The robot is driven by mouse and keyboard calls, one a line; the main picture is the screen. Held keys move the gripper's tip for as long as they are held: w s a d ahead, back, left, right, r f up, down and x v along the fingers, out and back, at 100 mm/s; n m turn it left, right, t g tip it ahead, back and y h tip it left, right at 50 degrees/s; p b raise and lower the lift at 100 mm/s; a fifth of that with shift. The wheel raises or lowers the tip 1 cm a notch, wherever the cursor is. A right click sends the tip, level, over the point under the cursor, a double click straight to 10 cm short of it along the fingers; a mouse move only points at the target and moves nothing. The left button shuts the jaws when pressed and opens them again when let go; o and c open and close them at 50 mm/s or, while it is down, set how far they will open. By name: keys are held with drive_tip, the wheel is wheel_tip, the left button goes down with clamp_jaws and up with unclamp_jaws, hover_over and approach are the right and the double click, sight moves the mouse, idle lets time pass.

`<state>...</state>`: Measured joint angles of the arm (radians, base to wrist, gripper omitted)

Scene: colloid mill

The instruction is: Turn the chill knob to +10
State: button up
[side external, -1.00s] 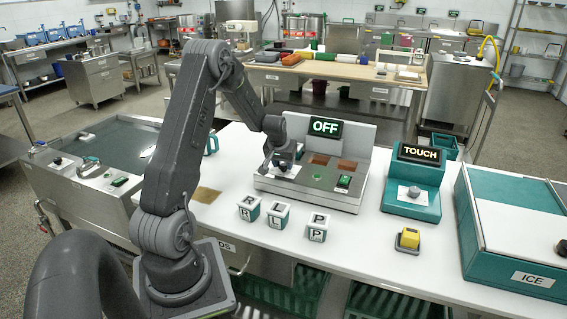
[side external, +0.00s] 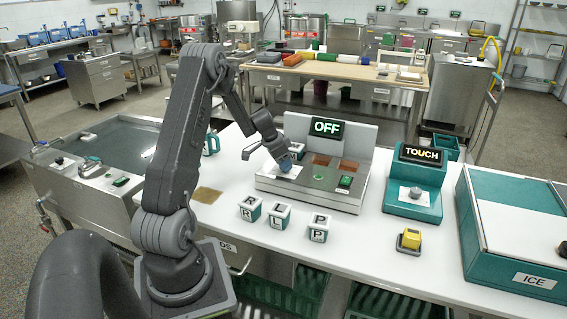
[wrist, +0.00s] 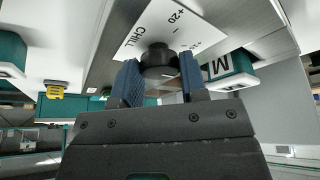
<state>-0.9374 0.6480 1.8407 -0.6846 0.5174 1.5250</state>
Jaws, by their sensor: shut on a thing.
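The chill knob (wrist: 158,54) is dark and round and stands on a white plate (wrist: 186,24) marked CHILL in the wrist view. A +20 mark shows on the plate; a +10 mark and the knob's pointer cannot be made out. My gripper (wrist: 160,76) has its blue fingers shut on the sides of the knob. In the side view my gripper (side external: 286,164) reaches down at a tilt to the left part of the mill's steel panel (side external: 318,196) and hides the knob. The mill's display (side external: 326,128) reads OFF.
A green switch (side external: 345,182) sits on the panel's right. Several lettered blocks (side external: 279,213) stand in front of the mill. To the right are a teal TOUCH box (side external: 420,205), a yellow object (side external: 410,238) and an ICE chest (side external: 505,250). White counter between them is clear.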

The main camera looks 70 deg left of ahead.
drive_tip(key=m+h, duration=0.1)
drive_tip(key=m, duration=0.2)
drive_tip(key=m+h, duration=0.1)
drive_tip(key=m, duration=0.1)
drive_tip(key=shift+a+f+m+g, duration=0.1)
drive_tip(key=shift+a+m+g, duration=0.05)
drive_tip(key=shift+m+g, duration=0.25)
idle(0.3)
drive_tip(key=o, duration=0.9)
drive_tip(key=v, duration=1.4)
drive_tip(key=shift+a, duration=0.15)
